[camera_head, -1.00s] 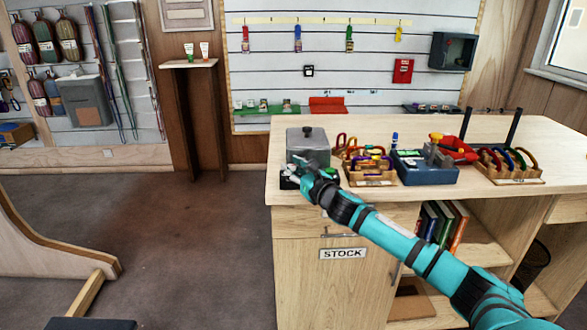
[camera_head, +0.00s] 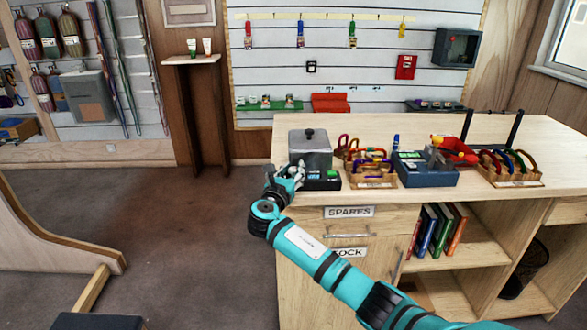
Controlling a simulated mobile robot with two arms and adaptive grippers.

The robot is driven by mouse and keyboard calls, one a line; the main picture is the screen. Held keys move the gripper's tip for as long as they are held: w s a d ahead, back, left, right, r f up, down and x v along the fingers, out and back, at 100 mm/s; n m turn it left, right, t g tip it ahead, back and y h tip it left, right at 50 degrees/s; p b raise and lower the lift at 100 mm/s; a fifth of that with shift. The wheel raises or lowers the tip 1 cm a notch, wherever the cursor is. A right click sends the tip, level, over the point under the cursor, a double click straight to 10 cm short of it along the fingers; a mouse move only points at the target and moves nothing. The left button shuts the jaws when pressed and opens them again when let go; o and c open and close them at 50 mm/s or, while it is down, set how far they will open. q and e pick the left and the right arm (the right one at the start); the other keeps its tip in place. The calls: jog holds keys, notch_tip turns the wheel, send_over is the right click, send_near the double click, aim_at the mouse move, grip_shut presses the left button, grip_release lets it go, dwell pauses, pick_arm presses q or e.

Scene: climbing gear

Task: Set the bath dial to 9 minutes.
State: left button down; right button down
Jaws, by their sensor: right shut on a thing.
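The bath is a grey metal box with a lid and knob (camera_head: 310,146) at the left end of the counter. Its black front base (camera_head: 322,182) carries a small green display (camera_head: 332,174). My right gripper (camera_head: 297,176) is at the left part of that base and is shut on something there. The dial itself is hidden behind the gripper's fingers, so its setting cannot be read. My left gripper is not in view.
Wooden boxes of coloured carabiners (camera_head: 370,173) and a blue device (camera_head: 425,170) stand right of the bath. Drawers labelled SPARES (camera_head: 349,212) lie below the counter (camera_head: 400,196). Open floor (camera_head: 160,230) is to the left.

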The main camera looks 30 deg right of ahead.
jog(key=m+g, duration=0.1)
jog(key=g+h+b, duration=0.1)
jog(key=m+g+h, duration=0.1)
jog(key=shift+w+a+f+m+g, duration=0.15)
jog(key=shift+a+f+m+g, duration=0.05)
jog(key=shift+f+m+g, duration=0.1)
jog(key=shift+r+m+g+h+b, duration=0.1)
jog(key=shift+m+g+h+b, duration=0.6)
jog(key=shift+m+g+b, duration=0.75)
jog(key=shift+g, duration=0.45)
jog(key=c, duration=1.4)
grip_release()
jog(key=shift+o, duration=0.2)
jog(key=shift+r, duration=0.1)
jog(key=shift+a, duration=0.15)
jog(key=v, duration=1.2)
